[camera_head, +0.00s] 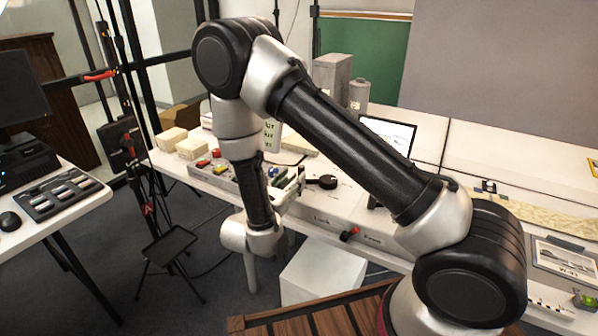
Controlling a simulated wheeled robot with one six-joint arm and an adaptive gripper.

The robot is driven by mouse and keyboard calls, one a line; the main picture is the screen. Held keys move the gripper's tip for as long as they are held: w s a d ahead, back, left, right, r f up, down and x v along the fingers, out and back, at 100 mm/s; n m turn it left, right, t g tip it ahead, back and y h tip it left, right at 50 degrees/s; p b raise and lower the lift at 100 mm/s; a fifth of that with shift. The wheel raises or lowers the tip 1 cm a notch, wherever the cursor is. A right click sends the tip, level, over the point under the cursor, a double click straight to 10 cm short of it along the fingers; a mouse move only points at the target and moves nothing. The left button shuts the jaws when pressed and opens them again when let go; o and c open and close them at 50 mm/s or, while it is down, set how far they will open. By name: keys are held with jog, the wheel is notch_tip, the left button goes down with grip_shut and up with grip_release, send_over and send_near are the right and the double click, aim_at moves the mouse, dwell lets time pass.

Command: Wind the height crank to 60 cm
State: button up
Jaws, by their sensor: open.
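A small black and red fitting (349,234) sits on the white front edge of the long bench, with small labels beside it. It looks like the height crank, but it is too small to be sure, and no height reading is legible. My gripper (294,187) is at the bench's front edge, up and left of the fitting and apart from it. It is open, small in the picture and partly mixed with the items behind it. I see nothing held in it.
The long white bench (340,205) holds a black round knob (322,182), a tablet screen (389,134), grey boxes (332,74) and pale blocks (192,148). A white box (322,272) stands below its edge. A desk (60,215) stands left, a small black stand (170,246) between.

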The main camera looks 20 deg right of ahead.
aim_at(300, 172)
jog(key=shift+x, duration=3.2)
grip_shut()
